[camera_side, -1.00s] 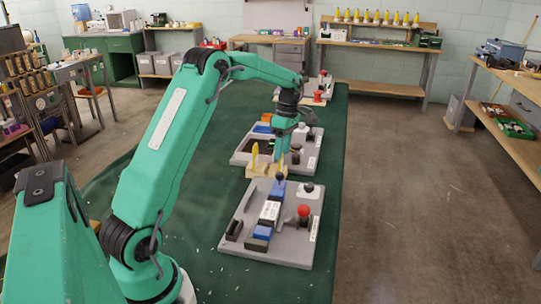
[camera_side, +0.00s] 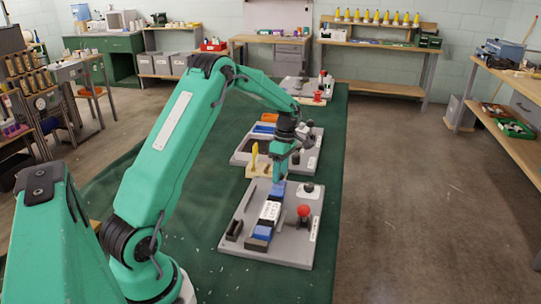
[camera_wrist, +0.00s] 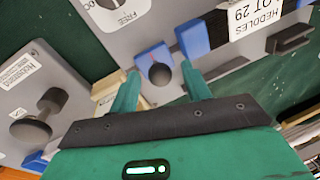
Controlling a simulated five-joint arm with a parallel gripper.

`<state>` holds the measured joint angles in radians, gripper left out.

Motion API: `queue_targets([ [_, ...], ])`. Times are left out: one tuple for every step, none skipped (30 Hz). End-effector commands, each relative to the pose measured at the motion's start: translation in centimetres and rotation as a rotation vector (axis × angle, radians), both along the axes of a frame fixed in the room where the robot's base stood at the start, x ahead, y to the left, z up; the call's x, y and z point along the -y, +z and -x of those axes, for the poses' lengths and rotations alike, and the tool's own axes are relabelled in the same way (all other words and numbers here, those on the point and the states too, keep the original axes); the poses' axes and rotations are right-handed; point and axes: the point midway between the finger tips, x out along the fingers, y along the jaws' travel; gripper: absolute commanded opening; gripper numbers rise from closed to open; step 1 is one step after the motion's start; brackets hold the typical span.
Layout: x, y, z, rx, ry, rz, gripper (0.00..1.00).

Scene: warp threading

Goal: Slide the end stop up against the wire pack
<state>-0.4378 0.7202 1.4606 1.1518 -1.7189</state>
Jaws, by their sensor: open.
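The end stop is a small blue block (camera_wrist: 147,60) with a black ball knob (camera_wrist: 160,73); in the side view its blue top (camera_side: 279,187) shows just below my gripper. The wire pack is a white-labelled block (camera_side: 270,210) with blue ends, lying in line with the stop on the grey board; the wrist view shows its label (camera_wrist: 253,14) and near blue end (camera_wrist: 191,39). A narrow gap seems to separate stop and pack. My gripper (camera_wrist: 161,86) is open, its fingers on either side of the knob; contact cannot be told. It also shows in the side view (camera_side: 281,179).
A black bracket (camera_side: 234,230) stands beside the pack's far end. A red knob (camera_side: 304,210) and a black knob (camera_side: 308,187) stand on the board's right side. A wooden block with a yellow peg (camera_side: 255,157) and another grey board lie behind.

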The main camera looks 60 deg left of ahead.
Motion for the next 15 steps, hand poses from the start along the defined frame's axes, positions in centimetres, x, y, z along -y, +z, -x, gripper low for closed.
queue_targets([
  [0.04, -0.16, 0.05, -0.001, 0.000, 0.001, 0.48],
  [0.04, -0.22, 0.06, -0.001, 0.000, 0.001, 0.48],
  [0.05, -0.25, 0.06, -0.001, 0.000, 0.001, 0.48],
  [0.05, -0.26, 0.07, -0.001, 0.000, 0.001, 0.48],
  [0.04, -0.26, 0.06, -0.001, 0.000, 0.001, 0.48],
  [0.04, -0.26, 0.06, 0.000, 0.000, 0.000, 0.48],
  [0.04, -0.25, 0.06, 0.000, 0.000, 0.000, 0.48],
  [0.04, -0.25, 0.06, 0.000, 0.000, 0.000, 0.48],
  [0.04, -0.24, 0.05, 0.000, 0.000, 0.000, 0.48],
  [0.04, -0.24, 0.05, 0.000, 0.000, 0.000, 0.44],
  [0.04, -0.23, 0.05, 0.000, 0.000, 0.000, 0.38],
  [0.03, -0.23, 0.04, 0.000, 0.000, 0.000, 0.30],
  [0.03, -0.22, 0.04, 0.000, 0.000, 0.000, 0.24],
  [0.03, -0.22, 0.04, 0.000, 0.000, 0.000, 0.19],
  [0.02, -0.21, 0.05, 0.000, 0.000, 0.000, 0.11],
])
